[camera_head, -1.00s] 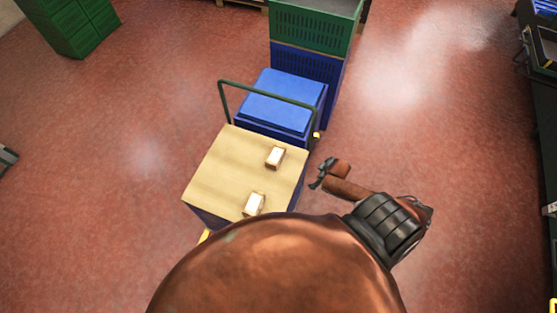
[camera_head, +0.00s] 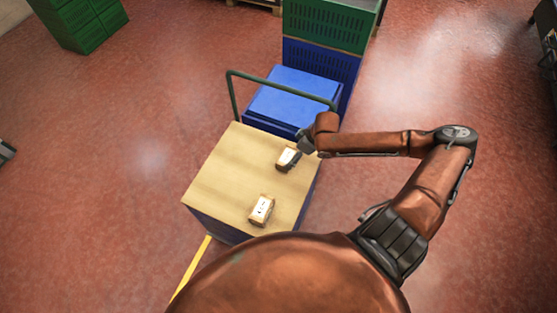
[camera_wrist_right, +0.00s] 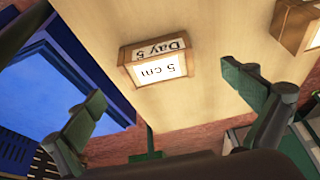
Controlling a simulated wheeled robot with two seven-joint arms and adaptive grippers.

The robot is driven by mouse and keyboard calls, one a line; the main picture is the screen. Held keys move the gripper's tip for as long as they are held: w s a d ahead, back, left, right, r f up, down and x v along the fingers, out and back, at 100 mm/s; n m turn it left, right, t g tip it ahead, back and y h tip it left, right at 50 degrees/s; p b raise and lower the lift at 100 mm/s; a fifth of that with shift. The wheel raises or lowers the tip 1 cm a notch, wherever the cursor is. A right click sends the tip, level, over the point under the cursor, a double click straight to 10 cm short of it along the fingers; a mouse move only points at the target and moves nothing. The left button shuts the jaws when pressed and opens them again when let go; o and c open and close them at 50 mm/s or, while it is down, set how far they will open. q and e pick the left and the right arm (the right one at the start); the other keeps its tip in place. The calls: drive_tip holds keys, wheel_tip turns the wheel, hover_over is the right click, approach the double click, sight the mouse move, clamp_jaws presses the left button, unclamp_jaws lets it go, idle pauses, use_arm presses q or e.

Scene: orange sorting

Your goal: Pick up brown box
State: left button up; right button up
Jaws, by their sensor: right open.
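Two small brown boxes with white tops stand on the cart's pale wooden top (camera_head: 225,180). The far box (camera_head: 287,155) is near the cart's far right edge. The near box (camera_head: 262,209) is closer to my body. My right gripper (camera_head: 300,151) is right by the far box. In the right wrist view, the far box (camera_wrist_right: 156,64) shows lettering reading "Day 5" and "5 cm". The right gripper (camera_wrist_right: 166,103) is open there, its fingers spread below and to either side of that box. The other box (camera_wrist_right: 298,25) is cut off at the top right. My left gripper is not in view.
A dark green handle bar (camera_head: 280,88) rises at the cart's far edge. Behind it stand a blue box (camera_head: 295,95) and stacked green and blue crates (camera_head: 325,62). Green crates (camera_head: 80,22) stand far left. Open red floor lies to both sides.

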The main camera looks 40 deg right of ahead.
sight(288, 156)
drive_tip(key=shift+w+a+f, duration=0.15)
drive_tip(key=shift+w+f, duration=0.1)
drive_tip(key=shift+b+x, duration=0.4)
drive_tip(key=shift+x, duration=0.5)
drive_tip(key=shift+w+f, duration=0.3)
drive_tip(key=shift+f, duration=0.25)
drive_tip(key=b+x, duration=0.2)
drive_tip(key=x, duration=0.2)
drive_tip(key=shift+w, duration=0.15)
drive_tip(key=shift+c, duration=0.6)
drive_tip(key=shift+r, duration=0.1)
drive_tip(key=c, duration=1.4)
